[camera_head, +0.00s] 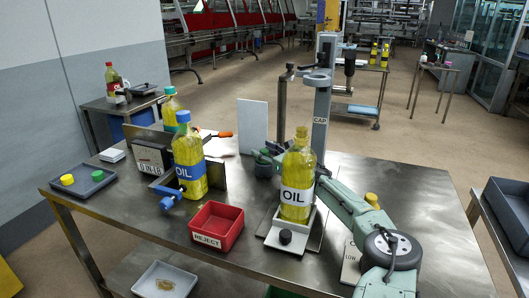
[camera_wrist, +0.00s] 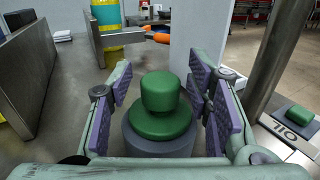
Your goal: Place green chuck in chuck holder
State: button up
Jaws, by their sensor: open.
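The green chuck (camera_wrist: 162,108) stands upright in the wrist view, a narrow rounded block above a wider disc. It sits on a round dark grey base (camera_wrist: 160,146); I cannot tell whether this base is the chuck holder. My gripper (camera_wrist: 159,88) is open, with purple finger pads on the left and right of the chuck and visible gaps between. In the head view the chuck (camera_head: 264,153) is small, beside the grey CAP column (camera_head: 322,110). The oil bottle (camera_head: 298,180) hides part of my arm there.
The yellow bottle stands on a white plate (camera_head: 282,233) in front of my arm. A red REJECT bin (camera_head: 217,226), a blue-capped bottle (camera_head: 188,160) and a grey cap tray (camera_head: 82,185) are to the left. A white upright panel (camera_head: 252,125) stands behind the chuck.

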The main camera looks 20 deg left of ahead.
jog(key=b+v, duration=0.2)
jog(key=v, duration=0.4)
jog(key=shift+d+f+b, duration=0.1)
jog(key=shift+f+b, duration=0.05)
jog(key=shift+b, duration=0.15)
jog(key=shift+s+d, duration=0.4)
jog(key=shift+d, duration=0.2)
jog(key=shift+r, duration=0.2)
